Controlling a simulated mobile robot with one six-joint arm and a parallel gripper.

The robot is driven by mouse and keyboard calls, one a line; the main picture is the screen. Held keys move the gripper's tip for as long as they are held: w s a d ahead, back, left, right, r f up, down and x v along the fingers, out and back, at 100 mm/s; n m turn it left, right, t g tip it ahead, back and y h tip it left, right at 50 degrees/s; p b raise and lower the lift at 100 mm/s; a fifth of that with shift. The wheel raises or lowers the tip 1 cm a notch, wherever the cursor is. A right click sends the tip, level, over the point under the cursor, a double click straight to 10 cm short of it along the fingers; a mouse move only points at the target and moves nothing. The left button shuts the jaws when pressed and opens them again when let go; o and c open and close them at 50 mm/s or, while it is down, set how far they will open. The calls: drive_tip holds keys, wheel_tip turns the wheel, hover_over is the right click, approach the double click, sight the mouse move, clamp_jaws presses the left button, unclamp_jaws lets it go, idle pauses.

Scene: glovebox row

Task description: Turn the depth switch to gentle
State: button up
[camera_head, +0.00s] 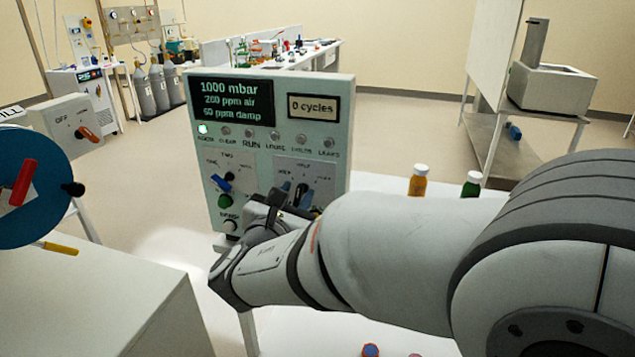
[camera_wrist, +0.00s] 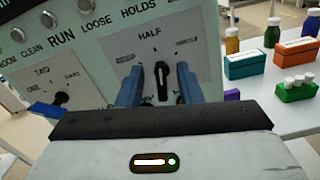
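The panel (camera_head: 270,105) stands upright on the bench. In the wrist view its lower right plate has a dark selector knob (camera_wrist: 162,80) under the word HALF, with a mark on either side whose small words I cannot read clearly. The knob's pointer stands about upright, towards HALF. My gripper (camera_wrist: 160,85) is open, with one blue finger on each side of the knob and a visible gap on both sides. In the head view my wrist hides part of this plate, and the gripper (camera_head: 292,194) shows in front of it.
Bottles (camera_head: 418,181) stand right of the panel. An orange box (camera_wrist: 297,53) and green rack (camera_wrist: 295,90) lie right of my gripper.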

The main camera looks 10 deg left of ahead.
drive_tip(key=shift+w+d, duration=0.1)
drive_tip(key=shift+w, duration=1.05)
clamp_jaws()
